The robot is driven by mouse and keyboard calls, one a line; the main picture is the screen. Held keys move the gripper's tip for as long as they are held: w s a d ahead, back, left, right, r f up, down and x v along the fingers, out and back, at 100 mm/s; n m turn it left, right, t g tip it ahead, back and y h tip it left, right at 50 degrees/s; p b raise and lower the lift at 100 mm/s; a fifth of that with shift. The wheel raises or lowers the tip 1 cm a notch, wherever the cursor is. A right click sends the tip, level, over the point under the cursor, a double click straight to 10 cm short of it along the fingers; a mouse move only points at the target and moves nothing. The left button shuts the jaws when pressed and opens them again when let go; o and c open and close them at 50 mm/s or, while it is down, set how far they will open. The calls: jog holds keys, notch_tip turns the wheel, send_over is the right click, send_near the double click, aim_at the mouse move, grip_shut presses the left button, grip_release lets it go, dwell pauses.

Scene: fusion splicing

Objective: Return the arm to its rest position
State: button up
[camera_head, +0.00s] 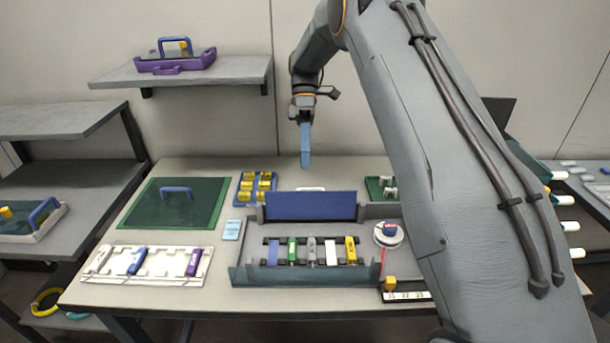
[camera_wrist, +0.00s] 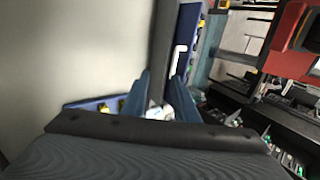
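My arm (camera_head: 410,130) reaches in from the right and bends down over the back of the table. My gripper (camera_head: 306,160) points down, above and behind the splicing tray's blue raised panel (camera_head: 310,206), apart from the table. It is seen edge-on there, so its fingers overlap. In the wrist view the two blue fingers of my gripper (camera_wrist: 158,82) stand apart with a gap between them. Nothing is clearly held; a small whitish shape (camera_wrist: 158,112) shows low between the fingers, and I cannot tell how far off it is.
A wall shelf (camera_head: 225,72) is left of my gripper.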

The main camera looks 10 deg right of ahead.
jog(key=shift+w+d+r, duration=0.1)
jog(key=shift+w+r, duration=0.25)
jog(key=shift+r, duration=0.25)
